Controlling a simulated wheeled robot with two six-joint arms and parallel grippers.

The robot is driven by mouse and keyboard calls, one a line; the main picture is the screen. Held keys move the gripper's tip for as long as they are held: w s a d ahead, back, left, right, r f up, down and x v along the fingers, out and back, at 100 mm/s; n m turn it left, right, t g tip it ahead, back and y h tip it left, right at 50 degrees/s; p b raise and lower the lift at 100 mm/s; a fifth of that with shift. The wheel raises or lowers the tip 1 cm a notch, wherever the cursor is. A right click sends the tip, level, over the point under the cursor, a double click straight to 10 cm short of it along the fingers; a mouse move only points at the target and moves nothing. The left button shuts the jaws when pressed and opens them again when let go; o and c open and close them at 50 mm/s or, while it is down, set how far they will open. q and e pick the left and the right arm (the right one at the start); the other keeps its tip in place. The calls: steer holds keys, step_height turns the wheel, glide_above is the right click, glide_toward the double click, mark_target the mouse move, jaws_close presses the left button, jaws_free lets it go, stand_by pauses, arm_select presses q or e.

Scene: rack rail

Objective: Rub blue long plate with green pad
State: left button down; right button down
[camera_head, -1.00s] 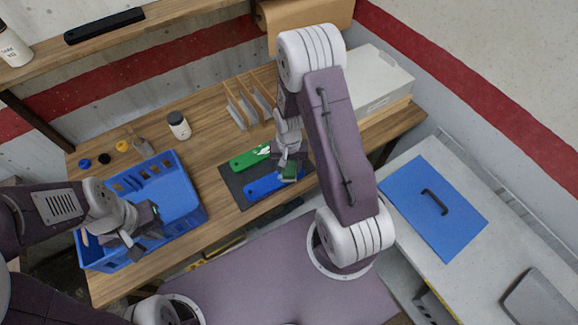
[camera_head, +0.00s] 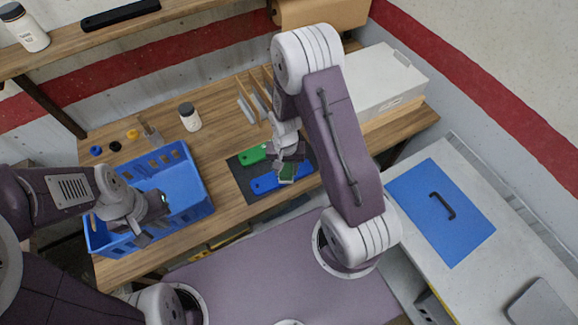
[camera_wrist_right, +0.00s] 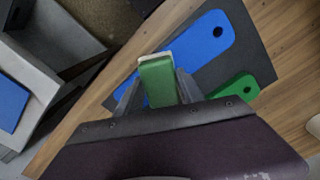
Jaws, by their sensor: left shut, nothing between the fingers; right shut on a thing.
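The blue long plate (camera_head: 264,184) lies on a dark mat (camera_head: 241,178) on the wooden table, beside a green plate (camera_head: 252,155). My right gripper (camera_head: 287,171) is shut on the green pad (camera_head: 287,176), over the right part of the blue plate. The green plate (camera_wrist_right: 236,90) also shows there. My left gripper (camera_head: 150,237) is shut and empty at the blue crate.
The blue crate (camera_head: 192,190) stands at the table's left. A white box (camera_head: 385,85) is at the back right.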

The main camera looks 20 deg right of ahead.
steer(key=shift+d, duration=2.1)
steer(key=shift+a, duration=0.1)
steer(key=shift+r+p, duration=0.15)
steer(key=shift+p, duration=0.25)
step_height(320, 180, up, 6)
steer(key=p, duration=0.5)
step_height(320, 180, up, 3)
steer(key=p, duration=0.2)
steer(key=shift+p, duration=0.3)
